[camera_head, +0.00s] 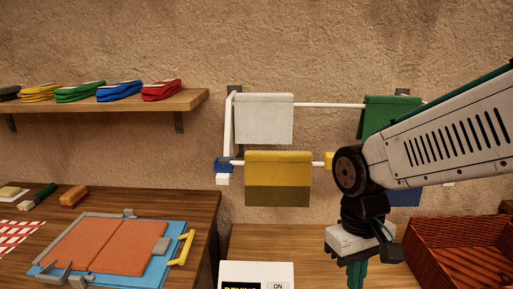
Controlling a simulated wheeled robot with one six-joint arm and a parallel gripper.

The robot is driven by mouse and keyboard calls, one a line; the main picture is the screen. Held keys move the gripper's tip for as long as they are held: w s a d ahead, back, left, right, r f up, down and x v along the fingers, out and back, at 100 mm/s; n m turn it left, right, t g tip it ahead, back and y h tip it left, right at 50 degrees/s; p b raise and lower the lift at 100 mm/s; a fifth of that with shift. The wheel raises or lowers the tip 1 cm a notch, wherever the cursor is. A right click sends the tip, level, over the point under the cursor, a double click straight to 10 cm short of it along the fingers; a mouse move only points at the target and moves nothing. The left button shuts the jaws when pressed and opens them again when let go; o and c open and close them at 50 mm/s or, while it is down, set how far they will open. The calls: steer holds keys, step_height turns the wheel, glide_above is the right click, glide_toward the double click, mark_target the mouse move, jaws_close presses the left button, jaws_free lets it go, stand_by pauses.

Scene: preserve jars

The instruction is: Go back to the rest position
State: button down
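My arm comes in from the right edge and bends down at a black joint. My gripper (356,270) hangs below it, pointing down, at the lower right of centre. A dark green part shows under its pale body and runs out of the bottom of the picture. The fingertips are cut off, so I cannot tell whether it is open or shut, or whether it holds anything.
A wall rack holds a white cloth (264,119), a yellow cloth (278,178) and a green cloth (385,117) behind my arm. A brown woven basket (461,258) stands close right of my gripper. A shelf (190,101) holds folded cloths.

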steer(key=s+d+r+m+t, duration=0.3)
steer(key=s+d+r, duration=0.5)
steer(key=shift+s+d+r+m+y, duration=0.15)
steer(key=shift+s+d+m+y, duration=0.05)
steer(key=shift+d+m+y, duration=0.1)
stand_by(0.5)
